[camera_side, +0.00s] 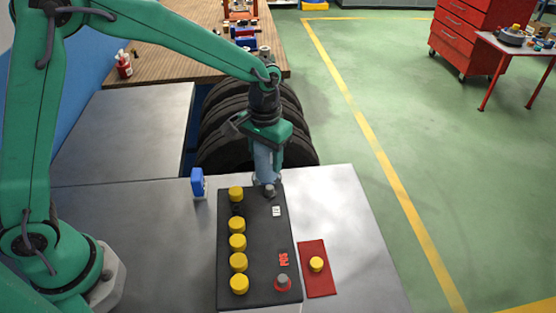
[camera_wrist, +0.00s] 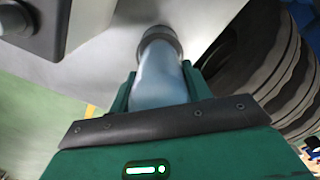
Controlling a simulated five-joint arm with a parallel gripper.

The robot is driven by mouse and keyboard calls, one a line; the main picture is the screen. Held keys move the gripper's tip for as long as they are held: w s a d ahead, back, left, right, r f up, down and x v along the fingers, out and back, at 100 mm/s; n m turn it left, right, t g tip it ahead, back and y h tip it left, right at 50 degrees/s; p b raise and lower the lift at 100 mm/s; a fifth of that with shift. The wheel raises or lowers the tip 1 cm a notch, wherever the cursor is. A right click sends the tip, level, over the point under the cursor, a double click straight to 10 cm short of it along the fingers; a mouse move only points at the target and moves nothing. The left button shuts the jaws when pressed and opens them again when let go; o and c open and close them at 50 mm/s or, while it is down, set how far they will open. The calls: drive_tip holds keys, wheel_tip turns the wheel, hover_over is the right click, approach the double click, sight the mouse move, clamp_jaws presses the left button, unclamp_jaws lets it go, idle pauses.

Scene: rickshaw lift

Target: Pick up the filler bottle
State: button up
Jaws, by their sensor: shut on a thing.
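The filler bottle (camera_side: 263,162) is a pale blue-grey cylinder just behind the far edge of the black battery. My gripper (camera_side: 268,152) is shut around it from above, and the bottle looks close to upright. In the wrist view the bottle (camera_wrist: 160,75) sits between the green jaws (camera_wrist: 160,90), with a dark grey ring at its far end. The metal bench top (camera_wrist: 110,45) lies close beyond that end. I cannot tell whether the bottle touches the bench.
The black battery (camera_side: 262,240) carries several yellow caps, one dark open hole (camera_side: 237,210) and two grey posts. A yellow cap (camera_side: 316,264) lies on a red mat (camera_side: 319,284). A small blue object (camera_side: 198,183) stands left. Stacked tyres (camera_side: 225,150) stand behind the bench.

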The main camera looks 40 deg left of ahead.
wheel_tip(320, 180, up, 7)
drive_tip(key=shift+r, duration=0.1)
idle(0.3)
idle(0.4)
drive_tip(key=s+d+r+m, duration=0.2)
drive_tip(key=s+d+r, duration=0.1)
drive_tip(key=s+r, duration=0.3)
drive_tip(key=s+d+r+m, duration=0.2)
drive_tip(key=s+r, duration=0.4)
drive_tip(key=s, duration=0.4)
drive_tip(key=shift+d+m, duration=0.3)
drive_tip(key=shift+d, duration=0.5)
drive_tip(key=shift+s+f, duration=0.1)
drive_tip(key=shift+f, duration=0.15)
drive_tip(key=shift+f, duration=2.3)
drive_tip(key=shift+f, duration=1.15)
idle(0.8)
